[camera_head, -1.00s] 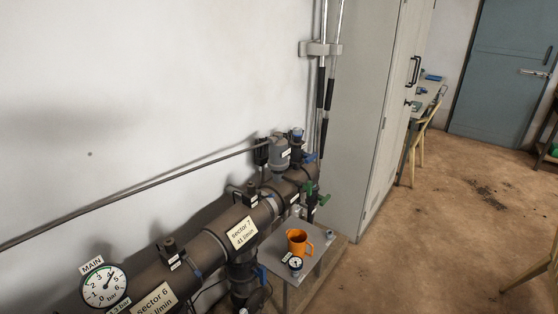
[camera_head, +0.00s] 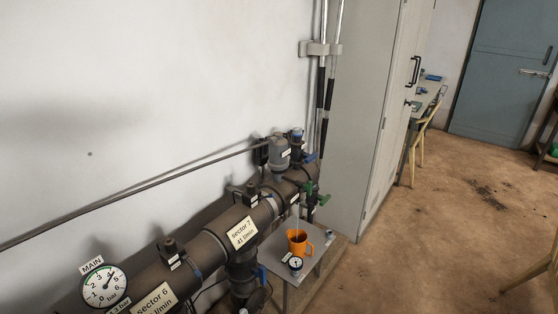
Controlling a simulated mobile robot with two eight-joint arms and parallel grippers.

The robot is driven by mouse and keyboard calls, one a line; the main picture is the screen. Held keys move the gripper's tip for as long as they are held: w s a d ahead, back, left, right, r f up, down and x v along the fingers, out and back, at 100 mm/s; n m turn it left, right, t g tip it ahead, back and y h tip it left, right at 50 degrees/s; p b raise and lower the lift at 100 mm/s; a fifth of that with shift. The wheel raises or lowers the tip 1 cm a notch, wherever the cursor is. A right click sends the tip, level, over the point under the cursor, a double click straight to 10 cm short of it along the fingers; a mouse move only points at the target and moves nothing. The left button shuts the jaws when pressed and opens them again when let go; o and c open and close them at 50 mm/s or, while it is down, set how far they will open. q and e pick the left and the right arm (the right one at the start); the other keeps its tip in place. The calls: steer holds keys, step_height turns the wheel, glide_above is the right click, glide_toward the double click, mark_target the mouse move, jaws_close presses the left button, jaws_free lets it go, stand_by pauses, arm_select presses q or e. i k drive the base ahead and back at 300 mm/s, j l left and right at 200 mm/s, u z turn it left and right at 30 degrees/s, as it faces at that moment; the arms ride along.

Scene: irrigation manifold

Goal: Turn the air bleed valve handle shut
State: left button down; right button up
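A grey cylindrical fitting (camera_head: 279,152) stands on top of the dark manifold pipe (camera_head: 208,250) at its far end. A small blue handle (camera_head: 311,158) sits just right of it. A green handle (camera_head: 310,190) is on a small valve lower down at the pipe's end. I cannot read a label that tells which one is the air bleed valve, and the handle angles are too small to judge. Neither of my grippers is in view.
A MAIN gauge (camera_head: 104,286) is at lower left. A tall grey cabinet (camera_head: 362,120) stands behind the pipe's end. The brown floor at right is mostly clear.

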mark_target(308, 187)
steer(key=i+l, duration=0.25)
steer(key=i, duration=0.25)
steer(key=i+l, duration=0.3)
steer(key=i, duration=0.25)
